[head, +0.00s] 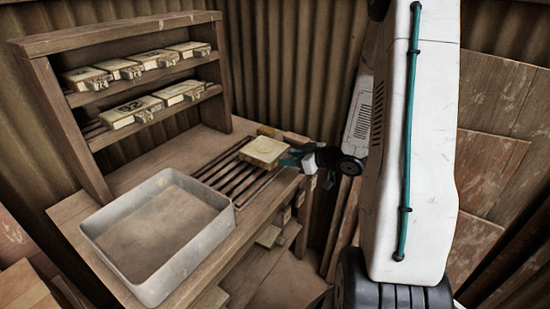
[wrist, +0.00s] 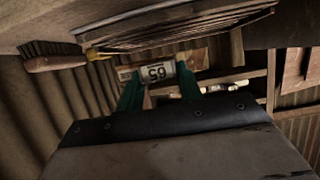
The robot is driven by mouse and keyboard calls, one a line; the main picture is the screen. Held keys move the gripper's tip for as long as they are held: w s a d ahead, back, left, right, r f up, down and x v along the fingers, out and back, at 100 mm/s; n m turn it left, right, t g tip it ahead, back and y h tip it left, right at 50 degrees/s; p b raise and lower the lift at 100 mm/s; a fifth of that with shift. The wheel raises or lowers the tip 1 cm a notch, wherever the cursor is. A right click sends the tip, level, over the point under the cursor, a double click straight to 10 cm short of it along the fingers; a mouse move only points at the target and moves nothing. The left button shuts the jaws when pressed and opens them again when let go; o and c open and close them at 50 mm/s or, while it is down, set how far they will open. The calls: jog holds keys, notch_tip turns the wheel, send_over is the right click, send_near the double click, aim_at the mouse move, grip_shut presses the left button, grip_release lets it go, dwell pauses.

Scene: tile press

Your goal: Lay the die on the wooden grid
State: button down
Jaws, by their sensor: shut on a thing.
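The die (head: 264,150) is a flat, pale yellow block over the far right end of the wooden grid. I cannot tell whether it touches the slats. My gripper (head: 291,158) has teal fingers and is shut on the die from its right side. In the wrist view my gripper (wrist: 158,88) has its fingers either side of the die's end plate (wrist: 157,73), which carries two digits. The wooden grid (head: 222,182) is a row of dark slats set in the bench; it also shows at the top of the wrist view (wrist: 180,28).
A grey metal tray (head: 88,239) stands on the bench, left of the grid. A wooden rack (head: 50,95) behind it holds several similar dies on two shelves. A brush (wrist: 55,63) shows at left in the wrist view. Corrugated walls stand close behind.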

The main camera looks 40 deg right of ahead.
aim_at(285, 148)
jog(key=w, duration=0.5)
jog(key=w+d, duration=0.1)
jog(key=w, duration=0.2)
jog(key=shift+d+f, duration=0.1)
jog(key=shift+f, duration=0.3)
notch_tip(285, 148, down, 3)
jog(key=shift+f, duration=0.2)
jog(key=c, duration=0.9)
grip_release()
jog(key=shift+f, duration=0.1)
